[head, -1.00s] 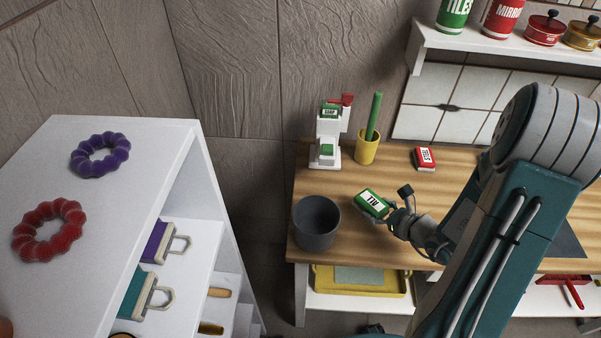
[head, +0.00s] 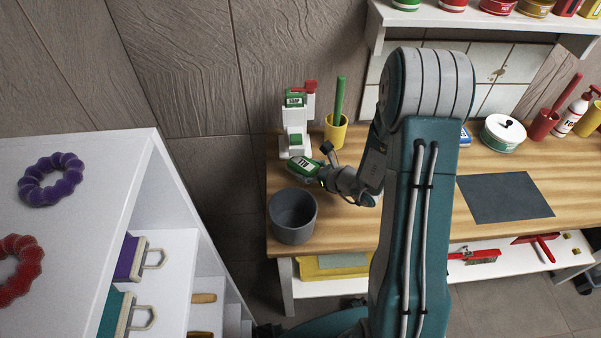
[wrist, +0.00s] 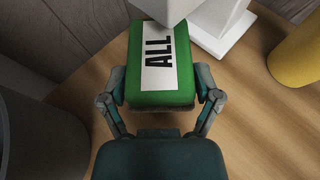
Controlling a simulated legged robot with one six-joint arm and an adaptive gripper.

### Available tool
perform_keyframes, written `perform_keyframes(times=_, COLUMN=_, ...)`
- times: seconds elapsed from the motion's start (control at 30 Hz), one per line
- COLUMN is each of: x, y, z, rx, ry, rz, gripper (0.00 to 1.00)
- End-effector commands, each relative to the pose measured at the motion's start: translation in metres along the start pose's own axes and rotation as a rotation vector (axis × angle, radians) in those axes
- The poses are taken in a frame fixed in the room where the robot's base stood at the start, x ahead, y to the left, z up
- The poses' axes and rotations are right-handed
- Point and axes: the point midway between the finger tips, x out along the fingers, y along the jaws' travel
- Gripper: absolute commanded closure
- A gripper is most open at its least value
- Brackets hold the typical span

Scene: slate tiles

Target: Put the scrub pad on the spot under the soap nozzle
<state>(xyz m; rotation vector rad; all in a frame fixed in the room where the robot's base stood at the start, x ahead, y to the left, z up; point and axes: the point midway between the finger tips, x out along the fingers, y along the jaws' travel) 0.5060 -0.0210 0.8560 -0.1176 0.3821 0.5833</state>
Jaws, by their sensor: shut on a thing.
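In the wrist view my gripper (wrist: 160,98) is shut on the near part of the pad (wrist: 158,65), one finger on each side. A white dispenser part (wrist: 166,8) overlaps the pad's far end, and the white base (wrist: 222,38) is beside it. I cannot see the spot itself, nor whether the pad touches the base.
A dark grey bin (head: 293,217) stands close in front of the dispenser, left of my gripper. A yellow cup (head: 335,133) with a green stick stands right of the dispenser. A grey mat (head: 504,198) lies farther right on the wooden counter (head: 432,217).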

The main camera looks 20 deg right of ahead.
Motion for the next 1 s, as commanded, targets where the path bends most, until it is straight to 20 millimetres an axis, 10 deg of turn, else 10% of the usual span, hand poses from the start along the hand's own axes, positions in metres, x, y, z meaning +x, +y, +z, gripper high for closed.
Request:
perform_keyframes(times=0.8, x=0.038, y=0.001, z=-0.023, rx=0.000, ry=0.001, rz=-0.001, gripper=0.65)
perform_keyframes(times=0.83, x=0.038, y=0.001, z=-0.024, rx=0.000, ry=0.001, rz=-0.001, gripper=0.14)
perform_keyframes(times=0.87, x=0.038, y=0.001, z=-0.023, rx=0.000, ry=0.001, rz=-0.001, gripper=0.01)
perform_keyframes(times=1.0, x=0.038, y=0.001, z=-0.023, rx=0.000, ry=0.001, rz=-0.001, gripper=0.00)
